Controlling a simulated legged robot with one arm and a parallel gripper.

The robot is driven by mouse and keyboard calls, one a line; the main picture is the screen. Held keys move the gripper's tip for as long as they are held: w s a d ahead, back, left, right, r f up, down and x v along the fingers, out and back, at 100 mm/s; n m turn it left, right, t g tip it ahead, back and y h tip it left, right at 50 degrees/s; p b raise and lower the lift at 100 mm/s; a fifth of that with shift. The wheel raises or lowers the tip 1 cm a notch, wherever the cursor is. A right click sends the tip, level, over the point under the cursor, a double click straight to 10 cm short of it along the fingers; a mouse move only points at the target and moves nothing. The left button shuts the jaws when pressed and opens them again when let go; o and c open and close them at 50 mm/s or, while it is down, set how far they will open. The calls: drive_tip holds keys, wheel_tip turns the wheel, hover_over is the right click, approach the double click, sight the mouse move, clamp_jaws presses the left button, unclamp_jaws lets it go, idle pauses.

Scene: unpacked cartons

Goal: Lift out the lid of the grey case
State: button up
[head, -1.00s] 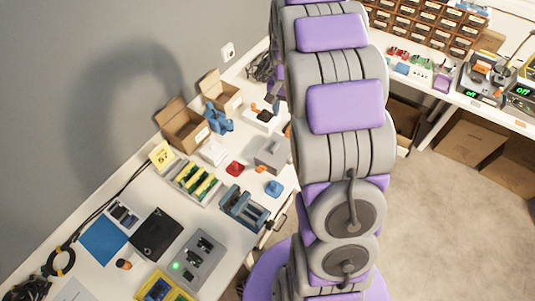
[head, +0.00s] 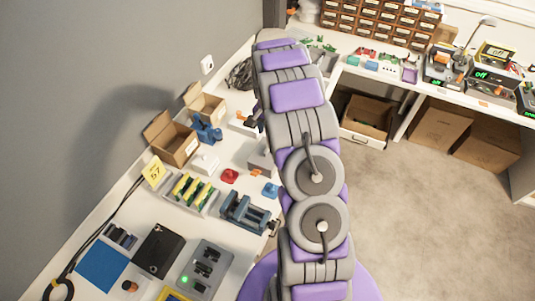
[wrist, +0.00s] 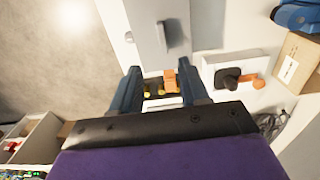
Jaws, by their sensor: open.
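The grey case (wrist: 145,42) shows at the top middle of the wrist view, with a raised grey handle (wrist: 173,38) on its top face. In the head view the grey case (head: 260,161) stands on the left bench, partly hidden by my arm. My gripper (wrist: 158,70) is open, its two dark fingers apart. Its fingertips point towards the case's near edge in the wrist view, and the handle lies beyond them. I cannot tell the height gap. In the head view my arm hides the gripper.
Orange and yellow pieces (wrist: 168,82) show between the fingers. A white box with a black and orange top (wrist: 232,76) stands to the right. In the head view a blue vise (head: 243,212), red piece (head: 229,176) and open carton (head: 172,140) are near the case. Floor is free on the right.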

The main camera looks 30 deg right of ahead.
sight(267, 149)
drive_tip(key=f, duration=0.1)
drive_tip(key=a+f, duration=0.1)
drive_tip(key=f, duration=0.1)
drive_tip(key=shift+a+f, duration=0.25)
drive_tip(key=shift+f, duration=0.1)
drive_tip(key=d+f, duration=0.2)
drive_tip(key=f, duration=0.1)
drive_tip(key=d+f+b, duration=0.1)
drive_tip(key=shift+f, duration=0.3)
drive_tip(key=a+f, duration=0.1)
drive_tip(key=a+f+b, duration=0.1)
drive_tip(key=f, duration=0.1)
drive_tip(key=shift+w+a, duration=0.2)
drive_tip(key=shift+a, duration=0.25)
drive_tip(key=shift+d, duration=0.6)
drive_tip(key=shift+c, duration=0.7)
drive_tip(key=shift+d+f, duration=0.15)
drive_tip(key=shift+d, duration=0.35)
drive_tip(key=c, duration=0.3)
drive_tip(key=shift+c, duration=0.8)
drive_tip(key=shift+a, duration=0.7)
clamp_jaws()
drive_tip(key=shift+d, duration=0.1)
